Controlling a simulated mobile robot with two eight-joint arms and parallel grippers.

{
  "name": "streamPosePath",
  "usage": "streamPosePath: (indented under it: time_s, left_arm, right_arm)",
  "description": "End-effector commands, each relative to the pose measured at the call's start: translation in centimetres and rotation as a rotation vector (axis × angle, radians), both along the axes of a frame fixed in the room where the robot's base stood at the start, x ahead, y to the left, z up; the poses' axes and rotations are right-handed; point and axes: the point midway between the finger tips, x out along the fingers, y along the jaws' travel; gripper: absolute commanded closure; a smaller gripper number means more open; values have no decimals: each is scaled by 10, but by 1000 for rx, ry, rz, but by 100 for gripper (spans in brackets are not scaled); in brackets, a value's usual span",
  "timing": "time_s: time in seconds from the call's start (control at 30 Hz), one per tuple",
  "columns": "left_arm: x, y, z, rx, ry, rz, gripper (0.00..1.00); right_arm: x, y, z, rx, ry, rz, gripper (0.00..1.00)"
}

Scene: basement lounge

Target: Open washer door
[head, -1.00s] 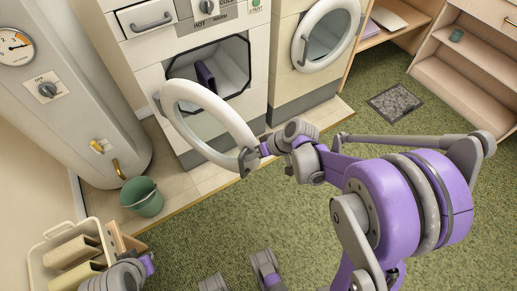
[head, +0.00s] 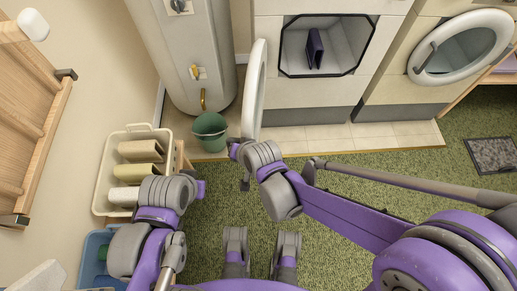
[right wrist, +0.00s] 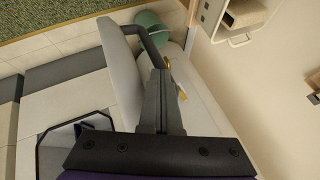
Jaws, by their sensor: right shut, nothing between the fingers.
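The washer (head: 385,80) stands at the top of the head view, its opening uncovered. Its white round door (head: 256,90) is swung wide, seen nearly edge-on at the left of the opening. The door also shows in the right wrist view (right wrist: 121,75) with its dark bent handle (right wrist: 148,38). My right gripper (right wrist: 160,75) is shut and empty, its fingertips close against the handle's lower end; I cannot tell whether they touch. In the head view my right wrist covers the door's near end. My left wrist is low at the left; its fingers are hidden.
A dark purple item (head: 315,48) stands inside the washer. A green bucket (head: 210,131) is by the door's near end, in front of the water heater (head: 185,60). A cream basket (head: 106,165) stands at left. A second washer (head: 400,88) is at right. Green carpet is open in front.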

Motion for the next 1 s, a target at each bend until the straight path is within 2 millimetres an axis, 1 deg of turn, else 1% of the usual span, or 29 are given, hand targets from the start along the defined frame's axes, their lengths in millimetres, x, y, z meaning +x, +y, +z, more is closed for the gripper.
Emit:
streamPosePath:
  time_s: [0.03,0.1,0.3,0.8,0.93,1.0]
  left_arm:
    - [0,0,0,0,0,0,100]
    - [0,0,0,0,0,0,100]
    - [0,0,0,0,0,0,100]
    - [0,0,0,0,0,0,100]
    - [0,0,4,0,-2,0,100]
    - [0,0,9,0,-3,0,100]
  right_arm:
    - [1,9,0,0,-2,3,100]
    - [3,18,0,0,-1,3,100]
    - [6,31,0,-1,-2,0,100]
    - [8,32,1,-1,-3,-2,100]
    - [8,31,6,-1,-4,-3,100]
    - [7,30,11,-1,-4,-3,100]
